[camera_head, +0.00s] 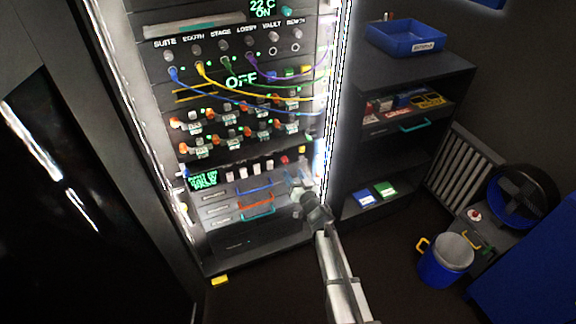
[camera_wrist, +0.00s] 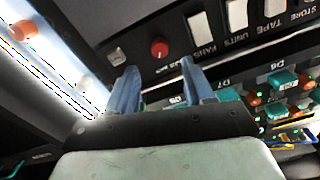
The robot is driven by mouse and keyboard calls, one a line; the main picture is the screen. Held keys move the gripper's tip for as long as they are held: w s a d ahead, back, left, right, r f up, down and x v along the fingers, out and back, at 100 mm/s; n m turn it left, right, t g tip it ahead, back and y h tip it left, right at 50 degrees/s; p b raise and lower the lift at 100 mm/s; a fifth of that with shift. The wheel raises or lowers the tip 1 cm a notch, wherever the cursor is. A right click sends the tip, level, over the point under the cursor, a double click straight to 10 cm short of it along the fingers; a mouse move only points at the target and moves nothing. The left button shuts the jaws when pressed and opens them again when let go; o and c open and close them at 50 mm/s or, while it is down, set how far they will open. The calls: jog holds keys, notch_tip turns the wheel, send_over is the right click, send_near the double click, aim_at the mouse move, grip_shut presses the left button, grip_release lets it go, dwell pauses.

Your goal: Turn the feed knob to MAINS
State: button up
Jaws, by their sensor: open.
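A small round red knob (camera_wrist: 159,47) sits on the dark panel in the wrist view, with a light mark on its face. It also shows at the right end of the switch row in the head view (camera_head: 284,160). I cannot read a FEED or MAINS label, so I cannot tell for sure that this is the feed knob. My gripper (camera_wrist: 159,68) is open, its two blue-grey fingers apart and empty. In the wrist view the knob appears between and beyond the fingertips. In the head view my gripper (camera_head: 300,184) is low at the rack's right side.
White switches (camera_wrist: 200,33) stand in a row beside the red knob. Drawers with coloured handles (camera_head: 255,201) lie below the row. Knobs and cables (camera_head: 240,92) fill the rack above. A dark shelf unit (camera_head: 410,66) stands to the right.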

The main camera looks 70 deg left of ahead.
aim_at(287, 162)
jog(key=a, duration=0.6)
jog(key=shift+a, duration=0.2)
jog(key=shift+c, duration=0.2)
grip_shut()
jog(key=shift+n, duration=0.3)
jog(key=n, duration=0.5)
jog(key=shift+n, duration=0.3)
jog(key=n, duration=0.5)
jog(key=shift+n, duration=0.3)
